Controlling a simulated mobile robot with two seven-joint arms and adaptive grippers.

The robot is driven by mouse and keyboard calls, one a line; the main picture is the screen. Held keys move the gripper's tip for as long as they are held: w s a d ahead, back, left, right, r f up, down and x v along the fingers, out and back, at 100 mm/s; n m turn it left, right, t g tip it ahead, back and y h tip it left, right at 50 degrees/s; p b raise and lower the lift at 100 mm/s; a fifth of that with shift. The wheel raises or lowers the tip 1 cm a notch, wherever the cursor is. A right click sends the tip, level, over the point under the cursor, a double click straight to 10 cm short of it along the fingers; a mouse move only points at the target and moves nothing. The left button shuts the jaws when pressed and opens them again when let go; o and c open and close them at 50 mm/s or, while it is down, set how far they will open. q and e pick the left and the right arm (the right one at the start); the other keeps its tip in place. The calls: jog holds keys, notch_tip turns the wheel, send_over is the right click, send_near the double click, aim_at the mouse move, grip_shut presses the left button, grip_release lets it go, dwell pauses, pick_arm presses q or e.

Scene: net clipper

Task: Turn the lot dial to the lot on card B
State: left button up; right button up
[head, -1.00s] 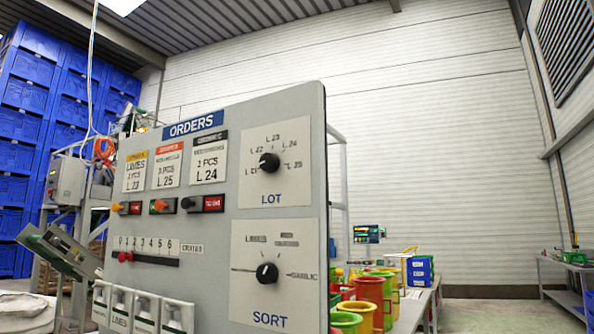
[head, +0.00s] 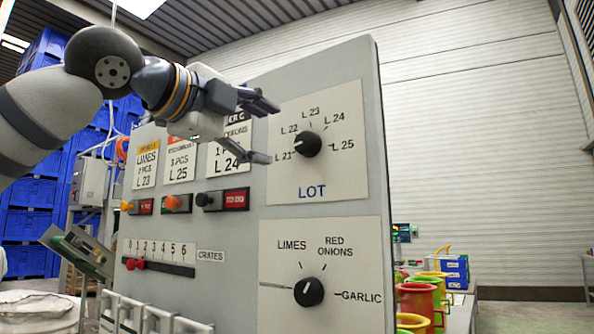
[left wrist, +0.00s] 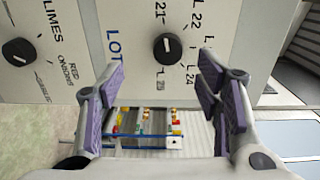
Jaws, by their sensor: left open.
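The lot dial (head: 307,144) is a black round knob on a white plate on the grey panel. Its marks run L 21 to L 25, and its white pointer appears to point left, towards L 21. It also shows in the left wrist view (left wrist: 167,48), between and beyond my fingers. The middle order card (head: 181,163), apparently card B, reads L 25; its header is partly covered by my gripper. My left gripper (head: 268,130) is open and empty, just left of the dial, fingers pointing towards it and apart from it. My right gripper is not in view.
Below is the sort dial (head: 309,291) with limes, red onions and garlic marks. Left on the panel are push buttons (head: 172,203) and a crates slider (head: 135,265). The space before the dials is clear.

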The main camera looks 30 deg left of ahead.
aim_at(303, 142)
pick_arm(q)
jog(key=w, duration=0.3)
jog(key=w+d, duration=0.1)
jog(key=w, duration=0.2)
jog(key=w+d+r, duration=0.1)
jog(key=w, duration=0.3)
jog(key=shift+d, duration=0.25)
jog(key=c, duration=1.2)
